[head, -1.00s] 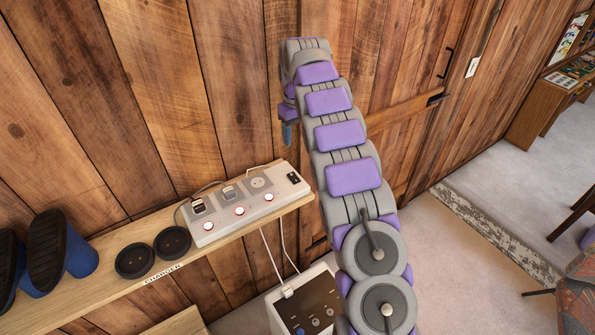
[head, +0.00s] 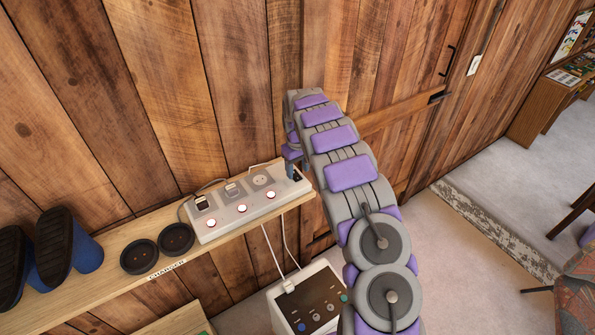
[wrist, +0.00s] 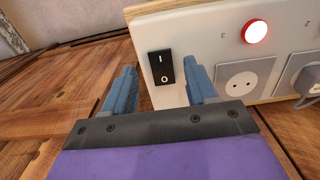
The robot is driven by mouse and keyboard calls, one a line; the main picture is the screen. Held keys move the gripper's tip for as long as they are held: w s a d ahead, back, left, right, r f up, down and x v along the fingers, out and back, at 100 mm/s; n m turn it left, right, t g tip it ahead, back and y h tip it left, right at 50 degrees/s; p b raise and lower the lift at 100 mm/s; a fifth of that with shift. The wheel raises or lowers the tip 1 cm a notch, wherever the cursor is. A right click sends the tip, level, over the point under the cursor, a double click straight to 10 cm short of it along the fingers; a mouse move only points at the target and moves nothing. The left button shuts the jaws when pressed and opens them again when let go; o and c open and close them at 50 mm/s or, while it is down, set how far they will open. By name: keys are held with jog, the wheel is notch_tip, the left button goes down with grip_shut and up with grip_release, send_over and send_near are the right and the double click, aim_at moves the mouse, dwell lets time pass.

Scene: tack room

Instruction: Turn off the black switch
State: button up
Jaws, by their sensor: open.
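The black switch (wrist: 161,68) is a rocker marked I and O at the end of a white power strip. In the wrist view it shows between the two blue fingers of my gripper (wrist: 160,88), which is open and empty. The fingers point toward the strip's end; I cannot tell whether they touch it. The power strip (head: 226,219) lies on a wooden shelf in the head view, with several sockets and red lit round buttons. There my gripper (head: 290,166) is close to the strip's right end and partly hides the switch.
Two black round cups (head: 157,250) and blue-black boots (head: 68,250) stand on the shelf (head: 120,290) to the left. Plugs and white cables (head: 277,250) run from the strip to a white box (head: 310,300) below. A wooden plank wall (head: 150,90) is close behind.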

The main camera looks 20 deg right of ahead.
aim_at(296, 175)
jog(key=shift+f, duration=1.15)
jog(key=shift+c, duration=0.3)
